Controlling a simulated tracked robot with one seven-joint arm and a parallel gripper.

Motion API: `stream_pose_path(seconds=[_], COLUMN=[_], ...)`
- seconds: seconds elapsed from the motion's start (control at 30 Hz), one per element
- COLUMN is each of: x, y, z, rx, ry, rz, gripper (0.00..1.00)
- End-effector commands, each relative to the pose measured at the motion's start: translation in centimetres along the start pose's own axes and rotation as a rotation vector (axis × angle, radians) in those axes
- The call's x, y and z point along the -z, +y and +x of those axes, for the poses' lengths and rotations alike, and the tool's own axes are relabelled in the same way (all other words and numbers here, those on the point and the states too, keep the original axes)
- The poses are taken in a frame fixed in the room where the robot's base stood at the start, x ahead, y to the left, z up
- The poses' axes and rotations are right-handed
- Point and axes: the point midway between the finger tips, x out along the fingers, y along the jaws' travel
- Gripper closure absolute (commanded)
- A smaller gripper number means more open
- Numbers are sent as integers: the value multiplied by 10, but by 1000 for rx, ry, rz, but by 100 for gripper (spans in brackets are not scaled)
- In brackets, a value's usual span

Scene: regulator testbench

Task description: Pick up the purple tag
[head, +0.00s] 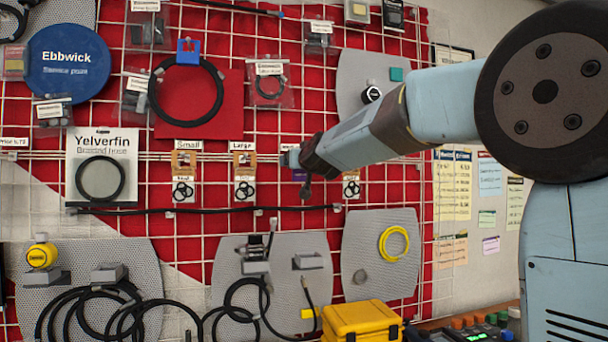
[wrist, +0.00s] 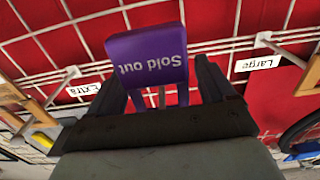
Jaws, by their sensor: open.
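The purple tag (wrist: 147,60) reads "Sold out" upside down in the wrist view. It is in front of the red grid wall, and its lower part is in the gap between my fingers. A small purple patch of it shows in the head view (head: 300,176), mostly hidden by my gripper. My gripper (wrist: 163,82) is open, with one dark finger on each side of the tag's lower part. I cannot tell whether either finger touches it. In the head view, my gripper (head: 298,164) is at the wall, right of the "Large" label.
White labels "Extra" (wrist: 84,90) and "Large" (wrist: 257,63) flank my gripper on the wire grid. Packets of black rings (head: 244,189) hang nearby. A black hose (head: 200,211) runs below. A yellow case (head: 361,322) stands lower right.

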Motion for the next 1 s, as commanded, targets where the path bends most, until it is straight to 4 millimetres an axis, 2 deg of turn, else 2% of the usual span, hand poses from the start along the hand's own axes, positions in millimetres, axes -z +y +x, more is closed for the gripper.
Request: stream_pose_path(seconds=[0.1, 0.67, 1.0], x=[0, 0, 2], y=[0, 1, 1], z=[0, 0, 0], rx=[0, -1, -2], ry=[0, 0, 1], rz=[0, 0, 1], gripper=[17, 71, 72])
